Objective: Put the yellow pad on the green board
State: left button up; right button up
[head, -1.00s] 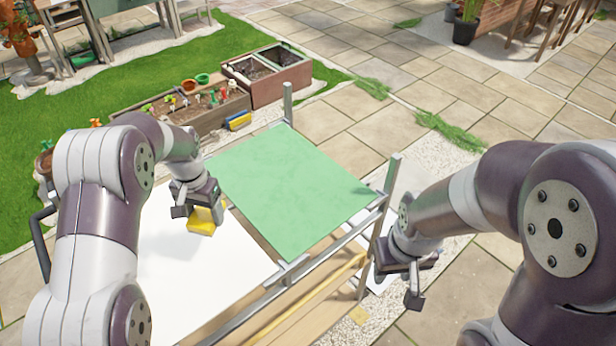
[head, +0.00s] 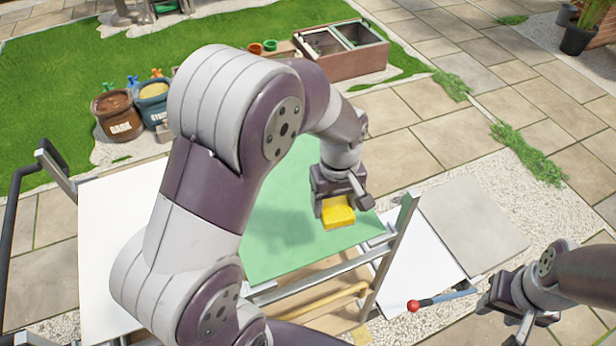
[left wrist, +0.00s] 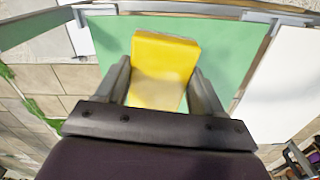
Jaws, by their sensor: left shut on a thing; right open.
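My left gripper (head: 341,198) is shut on the yellow pad (head: 338,217) and holds it over the right part of the green board (head: 285,235). In the left wrist view the yellow pad (left wrist: 165,65) sits between the two fingers, with the green board (left wrist: 230,55) behind it. I cannot tell exactly how high the pad is above the board. My left arm hides part of the board's left side. My right gripper (head: 520,318) is open and empty at the lower right, away from the board.
A white surface (head: 115,230) adjoins the board on the left. A metal frame post (head: 392,255) rises at the board's right edge. A white panel (head: 425,250) and a red-knobbed lever (head: 413,305) lie to the right. Labelled sacks (head: 118,122) and a wooden planter (head: 345,55) stand behind.

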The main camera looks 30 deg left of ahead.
pick_arm(q)
jog(key=shift+n, duration=0.3)
jog(key=shift+s+a+r+n, duration=0.1)
jog(key=shift+s+a+n, duration=0.3)
jog(key=shift+n, duration=0.1)
jog(key=shift+a, duration=0.25)
jog(key=p, duration=0.3)
send_over(297, 209)
notch_tip(297, 209, down, 7)
notch_tip(297, 209, down, 4)
jog(key=shift+d+r+p, duration=0.1)
jog(key=shift+r+p, duration=0.05)
jog(key=shift+p, duration=0.75)
jog(key=shift+w+f, duration=0.1)
jog(key=shift+f, duration=0.15)
pick_arm(e)
jog(key=r, duration=0.5)
jog(key=shift+s+a, duration=0.25)
pick_arm(q)
jog(key=shift+f, duration=0.1)
pick_arm(e)
jog(key=shift+f, duration=0.15)
pick_arm(q)
jog(key=o, duration=1)
